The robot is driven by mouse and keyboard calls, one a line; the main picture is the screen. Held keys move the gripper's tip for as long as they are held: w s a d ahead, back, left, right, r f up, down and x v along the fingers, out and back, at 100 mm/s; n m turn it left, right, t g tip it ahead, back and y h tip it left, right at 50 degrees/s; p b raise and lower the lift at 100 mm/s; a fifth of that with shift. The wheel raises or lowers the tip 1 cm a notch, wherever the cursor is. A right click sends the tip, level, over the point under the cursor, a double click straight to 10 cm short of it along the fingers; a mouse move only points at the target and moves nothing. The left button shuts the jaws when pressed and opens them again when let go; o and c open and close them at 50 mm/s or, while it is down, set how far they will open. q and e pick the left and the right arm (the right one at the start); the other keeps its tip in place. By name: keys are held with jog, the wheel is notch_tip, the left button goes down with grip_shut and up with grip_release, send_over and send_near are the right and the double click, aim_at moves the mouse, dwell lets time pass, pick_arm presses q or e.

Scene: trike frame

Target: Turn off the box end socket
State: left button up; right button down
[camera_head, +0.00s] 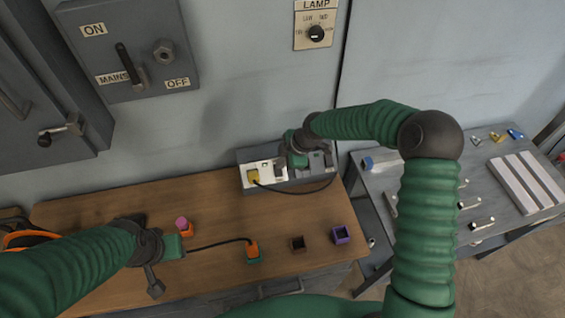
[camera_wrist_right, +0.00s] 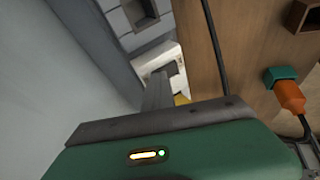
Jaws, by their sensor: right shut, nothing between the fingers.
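The grey socket box (camera_head: 240,158) stands at the back of the wooden bench against the wall. A white socket with a yellow plug (camera_head: 253,176) is at its left end, and a black cable runs from the plug. My right gripper (camera_head: 296,158) is shut and empty, at the middle of the box. In the right wrist view its finger (camera_wrist_right: 158,92) reaches to the white socket (camera_wrist_right: 160,57), with the yellow plug (camera_wrist_right: 182,99) partly hidden behind the gripper. Whether it touches a switch cannot be told. My left gripper (camera_head: 172,245) is over the bench; its finger opening is unclear.
A mains switch box (camera_head: 135,50) and lamp dial (camera_head: 316,33) are on the wall. A metal table (camera_head: 480,190) is right.

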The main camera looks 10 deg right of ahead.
jog(key=shift+f, duration=0.1)
jog(key=shift+s, duration=0.1)
jog(key=shift+s+f, duration=0.25)
jog(key=shift+s, duration=0.35)
